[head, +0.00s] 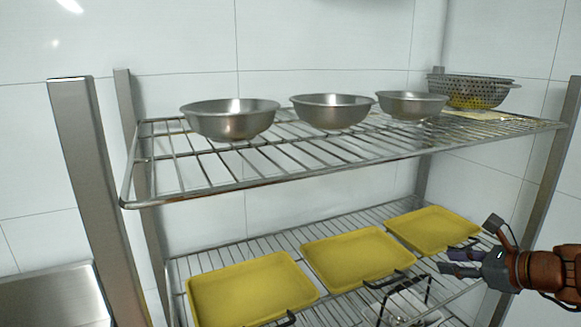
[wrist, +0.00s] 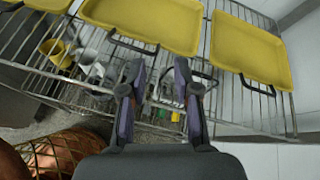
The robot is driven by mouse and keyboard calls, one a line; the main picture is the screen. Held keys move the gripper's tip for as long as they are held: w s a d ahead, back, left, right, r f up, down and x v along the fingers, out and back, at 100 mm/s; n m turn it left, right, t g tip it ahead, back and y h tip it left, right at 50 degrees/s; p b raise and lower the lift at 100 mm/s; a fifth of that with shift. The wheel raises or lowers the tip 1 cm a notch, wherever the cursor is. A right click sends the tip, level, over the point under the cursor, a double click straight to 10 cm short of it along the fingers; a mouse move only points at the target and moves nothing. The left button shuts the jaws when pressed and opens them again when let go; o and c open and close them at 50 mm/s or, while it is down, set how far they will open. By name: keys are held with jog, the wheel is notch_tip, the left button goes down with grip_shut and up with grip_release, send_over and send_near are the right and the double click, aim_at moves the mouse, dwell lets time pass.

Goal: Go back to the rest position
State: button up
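My gripper (head: 463,262) is at the lower right in the head view, in front of the lower wire shelf. In the wrist view my gripper (wrist: 158,88) has its two dark fingers spread apart, with nothing between them. Three yellow trays with dark handles lie on the lower shelf: a left tray (head: 248,287), a middle tray (head: 357,257) and a right tray (head: 432,228). The gripper is just in front of the right tray in the head view; I cannot tell whether it touches anything.
The upper wire shelf (head: 290,158) holds three steel bowls (head: 232,118) and a perforated colander (head: 472,91). Metal posts (head: 92,190) frame the rack. The wrist view shows a yellow container (wrist: 56,52) below the shelf and a wire basket (wrist: 68,152) at the lower left.

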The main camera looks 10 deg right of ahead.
jog(key=s+a+f+n+g+b, duration=0.1)
jog(key=s+a+f+n+g, duration=0.25)
jog(key=a, duration=0.35)
jog(key=s+a+f+n+g+y+b, duration=0.1)
jog(key=s+a+f+n+g+b, duration=0.15)
jog(key=a+f+n, duration=0.35)
jog(key=s+a+f+n+g, duration=0.2)
jog(key=s+a+n+g, duration=0.15)
jog(key=a, duration=0.45)
jog(key=s+f+n+g+h+b, duration=0.2)
jog(key=s+f+n+h, duration=0.1)
jog(key=s+n, duration=0.4)
jog(key=s+f+n+g+h+b, duration=0.2)
jog(key=s+f+n, duration=0.4)
jog(key=s, duration=0.4)
jog(key=shift+d+n+h+b, duration=0.15)
jog(key=shift+n+h+b, duration=0.2)
jog(key=shift+n+h, duration=0.35)
